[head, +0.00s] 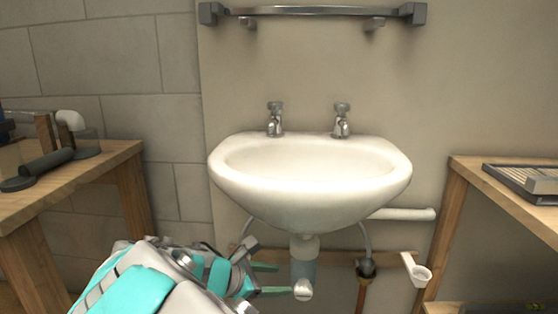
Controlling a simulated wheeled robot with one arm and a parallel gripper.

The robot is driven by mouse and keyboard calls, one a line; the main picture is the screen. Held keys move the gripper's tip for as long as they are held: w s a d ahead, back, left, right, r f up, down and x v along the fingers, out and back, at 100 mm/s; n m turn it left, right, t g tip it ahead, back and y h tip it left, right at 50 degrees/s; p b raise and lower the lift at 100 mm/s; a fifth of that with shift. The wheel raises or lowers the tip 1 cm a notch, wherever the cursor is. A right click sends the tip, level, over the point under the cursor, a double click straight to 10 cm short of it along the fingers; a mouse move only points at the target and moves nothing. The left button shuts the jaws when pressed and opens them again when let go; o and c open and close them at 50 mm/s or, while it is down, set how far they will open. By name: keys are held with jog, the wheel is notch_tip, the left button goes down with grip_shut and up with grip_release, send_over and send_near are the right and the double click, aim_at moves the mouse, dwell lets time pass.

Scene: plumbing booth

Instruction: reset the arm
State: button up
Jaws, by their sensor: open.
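My arm comes up from the bottom left in the head view, with teal and grey links. My gripper (272,280) is low in front of the sink's underside, its two green-tipped fingers apart and pointing right. The fingers are beside the grey-blue trap body (303,265) under the basin; I cannot tell whether they touch it. I see nothing held between the fingers. The white washbasin (310,180) is mounted on the wall, with two chrome taps (275,120) on its back rim.
A wooden bench (105,165) with pipe parts stands at the left. Another wooden bench (462,190) with a grey tray (530,180) stands at the right. A white pipe (403,214) runs behind the basin. A white elbow fitting (416,271) is at the lower right. A glass shelf (312,11) is above.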

jog(key=s+d+r+m+g+y+p, duration=0.1)
jog(key=s+d+m+g+p, duration=0.15)
jog(key=s+d+m, duration=0.55)
jog(key=s+d+r+m+g+y+p, duration=0.2)
jog(key=s+d+m+g, duration=0.3)
jog(key=d, duration=0.5)
jog(key=s+a+m+g+y+p, duration=0.1)
jog(key=s+m+y, duration=0.4)
jog(key=s, duration=1.2)
jog(key=a+m+p, duration=0.1)
jog(key=m+p, duration=0.1)
jog(key=m, duration=0.2)
jog(key=shift+s+r+y, duration=0.2)
jog(key=shift+r+y, duration=0.1)
jog(key=shift+r, duration=0.1)
jog(key=shift+g, duration=0.25)
